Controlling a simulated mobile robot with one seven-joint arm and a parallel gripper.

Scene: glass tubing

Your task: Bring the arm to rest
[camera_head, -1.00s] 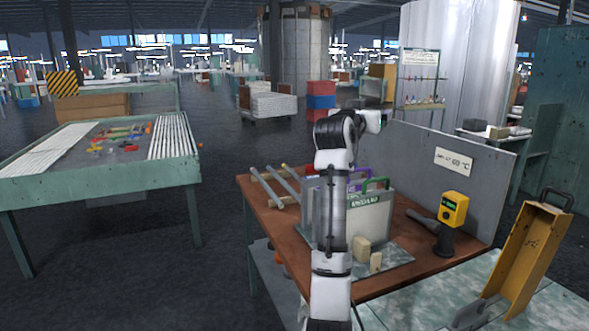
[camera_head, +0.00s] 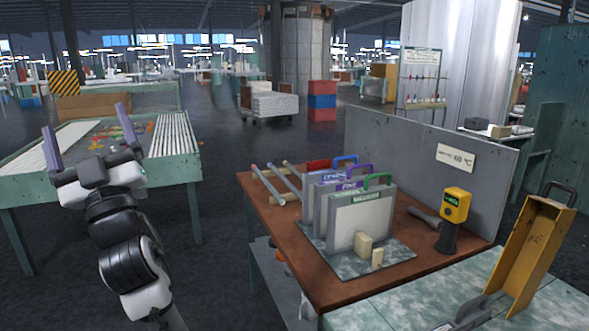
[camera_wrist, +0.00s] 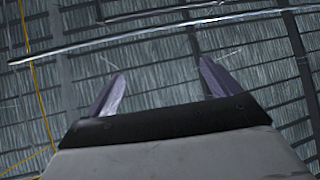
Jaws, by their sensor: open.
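My gripper (camera_head: 88,138) is raised at the left of the head view, in front of the green-framed table. Its two purple-grey fingers point up and stand wide apart, with nothing between them. In the wrist view my gripper (camera_wrist: 160,92) also shows open and empty. Behind its fingers there is a dark, ribbed surface with long pale bars and a yellow line, which looks like the ceiling.
A brown workbench (camera_head: 285,262) at centre right holds several upright panels with coloured handles (camera_head: 360,215), glass tubes on a rack (camera_head: 275,185) and a yellow meter (camera_head: 455,205). A yellow trough (camera_head: 535,250) stands at the right. The floor between the tables is clear.

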